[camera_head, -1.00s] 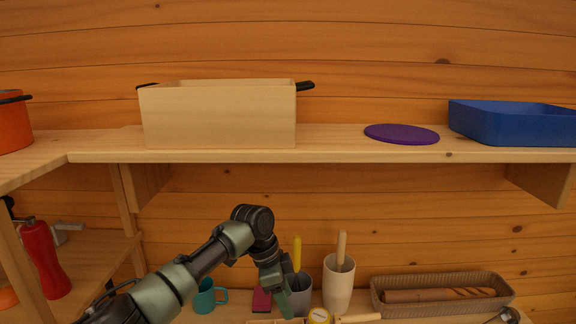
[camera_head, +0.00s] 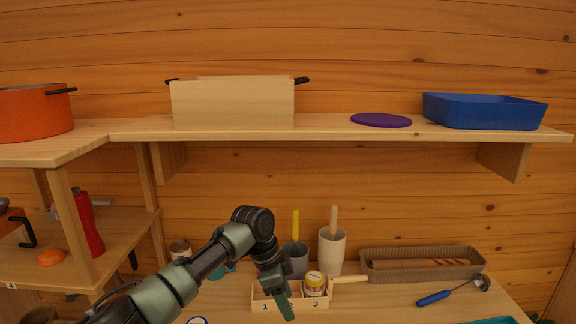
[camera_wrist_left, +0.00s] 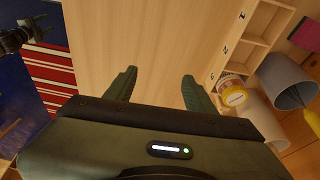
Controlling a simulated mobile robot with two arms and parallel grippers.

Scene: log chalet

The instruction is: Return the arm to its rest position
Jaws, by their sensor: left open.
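My left arm comes in from the left in the head view, bent at its elbow, with the forearm hanging down. Its gripper (camera_head: 284,303) points downward in front of the small wooden compartment box (camera_head: 263,303) and partly hides it. In the left wrist view the two fingers (camera_wrist_left: 155,88) stand apart with nothing between them, over bare tabletop. A dark gripper-like part of mine (camera_wrist_left: 26,36), probably the right one, shows at the upper left of that view; its jaw state is unclear.
A yellow-lidded jar (camera_head: 314,283) sits in the box at number 3. Behind are a grey cup (camera_head: 297,261), a cream cup (camera_head: 331,252) and a basket (camera_head: 385,274). A blue-handled ladle (camera_head: 434,298) lies right. A shelf (camera_head: 335,133) spans above the counter.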

